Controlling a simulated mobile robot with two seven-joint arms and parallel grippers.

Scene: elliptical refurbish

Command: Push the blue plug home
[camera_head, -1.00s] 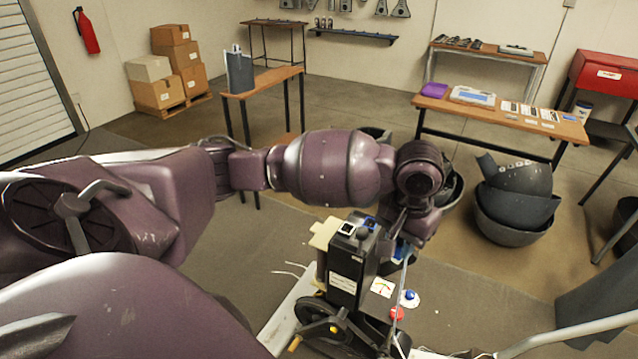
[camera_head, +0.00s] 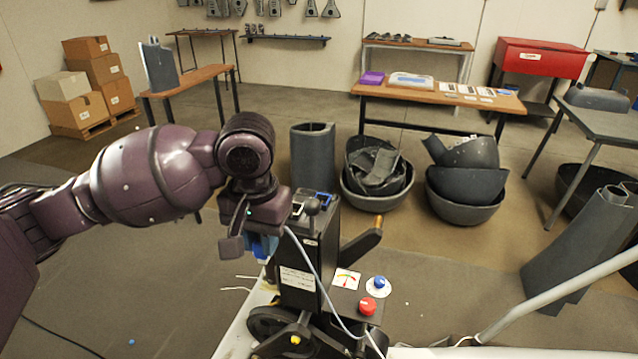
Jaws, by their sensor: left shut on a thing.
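My left gripper (camera_head: 248,238) hangs at the left of a black machine (camera_head: 300,262), pointing down. It is shut on the blue plug (camera_head: 264,247), which shows only in part below and between the fingers. A pale cable (camera_head: 322,285) rises beside the gripper and curves down over the machine's front. A blue-edged port (camera_head: 322,198) and a white-edged port (camera_head: 297,208) sit on the machine's top, right of the gripper. The plug appears apart from the blue-edged port. My right gripper is out of view.
A black lever knob (camera_head: 311,206) stands up close to the ports. A red button (camera_head: 367,306), a blue knob (camera_head: 379,283) and a gauge (camera_head: 345,279) are on the machine's front right. Grey bins (camera_head: 465,210) stand behind.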

